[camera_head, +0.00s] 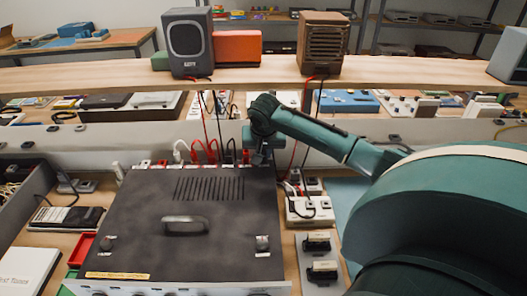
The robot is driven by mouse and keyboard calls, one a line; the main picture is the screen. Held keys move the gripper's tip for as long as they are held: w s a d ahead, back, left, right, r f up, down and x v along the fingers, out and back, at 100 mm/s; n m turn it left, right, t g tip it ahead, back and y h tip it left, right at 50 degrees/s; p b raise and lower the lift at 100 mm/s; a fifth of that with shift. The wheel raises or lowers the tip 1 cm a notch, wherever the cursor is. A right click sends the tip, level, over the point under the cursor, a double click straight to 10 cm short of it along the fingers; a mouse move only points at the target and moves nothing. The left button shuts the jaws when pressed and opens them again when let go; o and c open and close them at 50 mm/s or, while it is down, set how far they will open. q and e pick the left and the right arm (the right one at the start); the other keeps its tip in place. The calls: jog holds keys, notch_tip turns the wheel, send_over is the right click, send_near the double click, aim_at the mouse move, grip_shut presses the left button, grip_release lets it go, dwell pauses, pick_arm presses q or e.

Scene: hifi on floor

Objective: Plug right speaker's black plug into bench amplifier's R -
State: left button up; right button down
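The bench amplifier (225,235) is a dark grey box with a top handle and vent slots. A row of connectors, with red and white plugs, shows along its back edge. A brown slatted speaker (323,43) stands at the right on the shelf, and a grey speaker (188,42) at the left. Red and black cables hang from both. The brown speaker's black cable (318,98) runs down behind my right arm. My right gripper (261,158) is low at the amplifier's back right corner. Its fingers are too small and dark to read. The black plug and the R - socket cannot be made out.
A wooden shelf (120,75) crosses behind the amplifier. White outlet boxes (309,209) and small black-topped blocks (320,271) stand right of it. A red tray (82,249) and a white book (25,270) lie at left. My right arm covers the right side.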

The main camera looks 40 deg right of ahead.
jog(key=c, duration=1.3)
grip_release()
jog(key=shift+r, duration=0.1)
jog(key=shift+w+d+r+v, duration=0.15)
jog(key=shift+w+d+v, duration=0.1)
jog(key=shift+v, duration=2.7)
jog(key=shift+w+d+r+v, duration=0.15)
jog(key=shift+w+v, duration=0.1)
jog(key=shift+v, duration=2.7)
jog(key=shift+w+d+r+v, duration=0.1)
jog(key=shift+w+d+v, duration=0.15)
jog(key=shift+v, duration=2.65)
